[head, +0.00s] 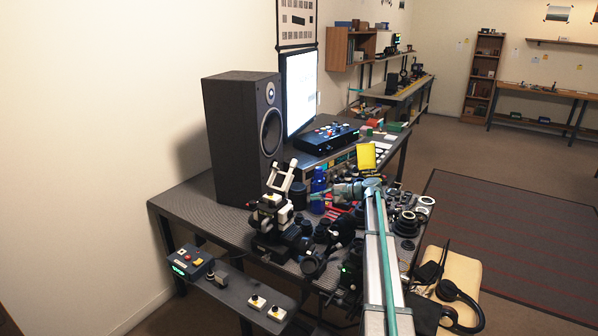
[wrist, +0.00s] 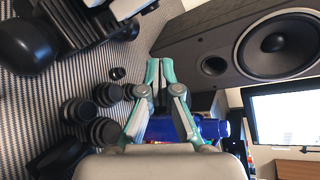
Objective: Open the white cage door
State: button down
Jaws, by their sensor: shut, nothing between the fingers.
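A white frame (head: 282,176), which looks like the cage door, stands tilted up on a black and white device (head: 270,215) on the dark bench in the head view. I cannot tell its hinge or latch. In the wrist view part of the black and white device (wrist: 75,28) shows at the upper left, cut off by the edge. My gripper (head: 337,190) is to the right of the white frame, apart from it. In the wrist view my gripper (wrist: 159,72) has its teal fingertips together, with nothing between them.
A large black speaker (head: 240,135) stands behind the device. A blue bottle (head: 318,190) stands close to my gripper. Several black lenses (wrist: 92,115) crowd the bench. A monitor (head: 301,90) and a black control box (head: 325,138) are farther back. Headphones (head: 462,300) lie at the right.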

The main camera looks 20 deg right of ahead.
aim_at(289, 175)
jog(key=d+r+m+t+y, duration=0.3)
jog(key=d+r+t+y, duration=0.1)
jog(key=d+r, duration=0.15)
jog(key=w+a+r+p, duration=0.4)
jog(key=w+a+r, duration=0.1)
jog(key=a, duration=0.4)
jog(key=shift+w+a+r+t, duration=0.2)
jog(key=shift+w+a+t, duration=0.1)
jog(key=shift+w, duration=0.15)
